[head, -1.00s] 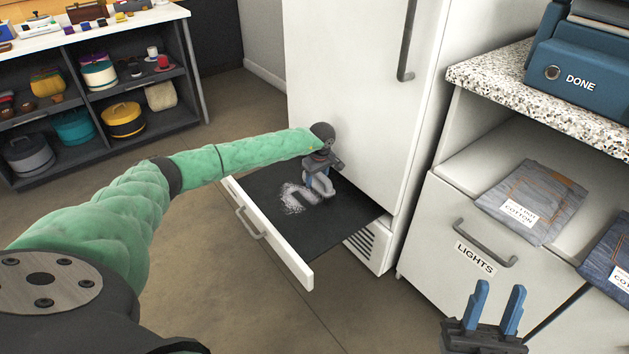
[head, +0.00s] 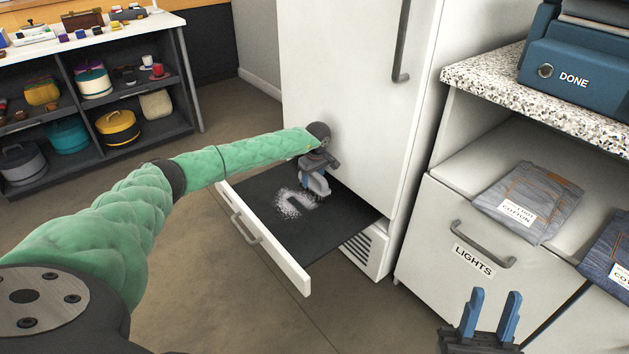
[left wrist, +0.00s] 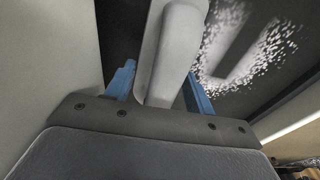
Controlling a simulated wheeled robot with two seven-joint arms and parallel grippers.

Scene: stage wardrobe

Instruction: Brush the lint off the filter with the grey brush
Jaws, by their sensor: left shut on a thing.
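The filter (head: 260,197) is a dark flat panel in a pulled-out white drawer at the foot of a tall white cabinet. White lint (head: 290,207) lies on it in a patch with a bare streak through it; the lint also shows in the left wrist view (left wrist: 275,50). My left gripper (head: 310,172) is over the filter's back right part, shut on the grey brush (head: 317,185). The brush's pale grey handle (left wrist: 170,50) stands between the blue fingers in the left wrist view; its bristle contact is hidden. My right gripper (head: 490,318) is open and empty at the lower right.
The drawer front (head: 262,240) with its handle faces the open floor. The tall white cabinet (head: 340,80) rises right behind the filter. A counter with a LIGHTS drawer (head: 480,240) and folded jeans (head: 527,198) is at the right. Shelves (head: 90,90) stand far left.

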